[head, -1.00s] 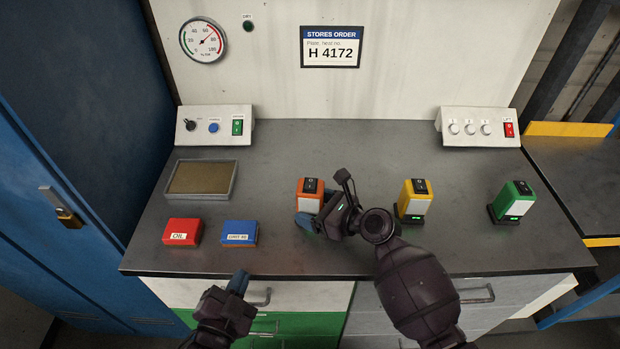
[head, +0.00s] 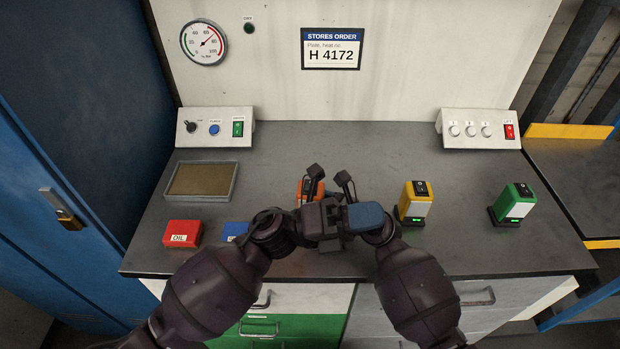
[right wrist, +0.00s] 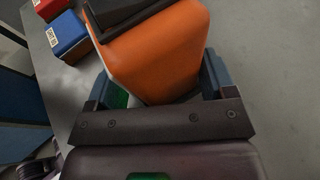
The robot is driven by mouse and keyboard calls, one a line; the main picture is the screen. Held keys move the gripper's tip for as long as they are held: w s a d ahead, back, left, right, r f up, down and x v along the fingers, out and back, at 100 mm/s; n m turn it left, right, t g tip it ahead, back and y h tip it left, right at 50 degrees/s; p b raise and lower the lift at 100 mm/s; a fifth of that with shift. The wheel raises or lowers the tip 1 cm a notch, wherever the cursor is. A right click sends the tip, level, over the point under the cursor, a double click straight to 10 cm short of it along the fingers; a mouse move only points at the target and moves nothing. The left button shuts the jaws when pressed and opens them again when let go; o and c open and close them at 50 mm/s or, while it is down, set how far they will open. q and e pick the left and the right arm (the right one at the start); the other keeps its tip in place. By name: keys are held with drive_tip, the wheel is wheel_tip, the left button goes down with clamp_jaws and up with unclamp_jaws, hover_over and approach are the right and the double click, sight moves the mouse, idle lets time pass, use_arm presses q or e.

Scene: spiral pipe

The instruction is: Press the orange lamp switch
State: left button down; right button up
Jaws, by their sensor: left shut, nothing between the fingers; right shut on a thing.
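The orange lamp (head: 303,188) stands on the bench and is mostly hidden behind my left gripper in the head view. In the right wrist view the orange lamp (right wrist: 165,50) fills the middle, with part of its black switch (right wrist: 125,12) at the top edge. My right gripper (right wrist: 158,85) is shut on the lamp's body, one finger on each side. My left gripper (head: 366,216) is shut and empty. It lies sideways in front of the lamp and right gripper, its blue fingers pointing right. I cannot tell whether it touches the lamp or the switch.
A yellow lamp (head: 415,203) and a green lamp (head: 513,205) stand to the right. A red box (head: 182,233), a partly hidden blue box (head: 235,230) and a tray (head: 233,183) are on the left. Two switch panels stand at the back. The bench middle behind the lamps is clear.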

use_arm(q)
drive_tip(key=w+a+r+m+y, duration=0.3)
drive_tip(key=w+m+y, duration=0.4)
drive_tip(key=y, duration=0.4)
drive_tip(key=w+a+r+m+y, duration=0.3)
drive_tip(key=w+a+m+y, duration=0.3)
drive_tip(key=y, duration=0.5)
drive_tip(key=w, duration=0.2)
drive_tip(key=shift+w+r+m+y, duration=0.3)
drive_tip(key=shift+w+r+m, duration=0.1)
drive_tip(key=shift+d+f, duration=0.1)
